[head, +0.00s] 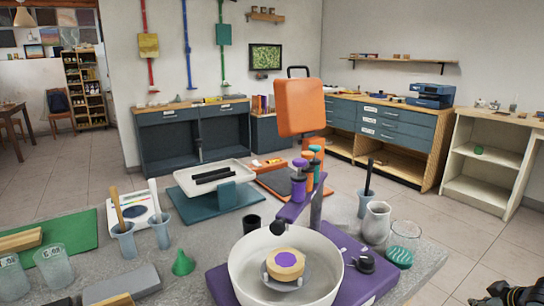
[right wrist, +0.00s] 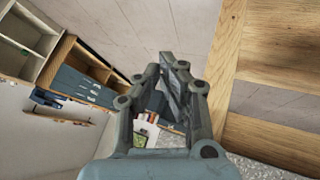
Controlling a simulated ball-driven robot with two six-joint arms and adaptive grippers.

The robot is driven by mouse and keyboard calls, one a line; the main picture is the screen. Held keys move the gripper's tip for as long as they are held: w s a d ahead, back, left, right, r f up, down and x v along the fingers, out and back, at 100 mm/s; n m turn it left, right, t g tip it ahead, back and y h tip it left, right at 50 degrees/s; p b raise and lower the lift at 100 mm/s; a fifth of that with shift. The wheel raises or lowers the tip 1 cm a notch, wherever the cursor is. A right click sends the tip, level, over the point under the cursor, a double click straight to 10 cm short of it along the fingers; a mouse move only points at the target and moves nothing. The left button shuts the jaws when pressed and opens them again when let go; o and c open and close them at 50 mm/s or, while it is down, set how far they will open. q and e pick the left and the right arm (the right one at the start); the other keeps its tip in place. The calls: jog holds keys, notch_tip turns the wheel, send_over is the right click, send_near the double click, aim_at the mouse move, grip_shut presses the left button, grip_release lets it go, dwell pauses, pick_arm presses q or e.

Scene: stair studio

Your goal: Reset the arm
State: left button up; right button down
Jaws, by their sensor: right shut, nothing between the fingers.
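My right gripper (right wrist: 172,62) fills the middle of the right wrist view. Its fingers are closed together with nothing between them. In the head view a dark part of my right gripper (head: 515,292) shows at the bottom right corner, beyond the counter edge and over the floor. It is apart from everything on the counter. My left gripper is in neither view.
The grey counter (head: 215,262) holds a white bowl (head: 240,270) on a purple base, a jug (head: 377,222), a glass (head: 403,240), a green funnel (head: 182,263) and several cups. A wooden frame (right wrist: 222,75) is close right of the gripper in the right wrist view. Floor (head: 470,240) at right is clear.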

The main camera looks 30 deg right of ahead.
jog(key=s+a+f+g+y+b, duration=0.1)
jog(key=s+a+f+g, duration=0.1)
jog(key=s+a+f, duration=0.65)
jog(key=s+a+f+g+y+b, duration=0.15)
jog(key=s+a+f, duration=0.35)
jog(key=a+f, duration=0.55)
jog(key=s+a+f+g+b, duration=0.1)
jog(key=s+a+f, duration=0.3)
jog(key=a, duration=0.5)
jog(key=s+a+f+n+g+y+b, duration=0.1)
jog(key=s+a+f, duration=0.4)
jog(key=a, duration=0.5)
jog(key=shift+f, duration=0.45)
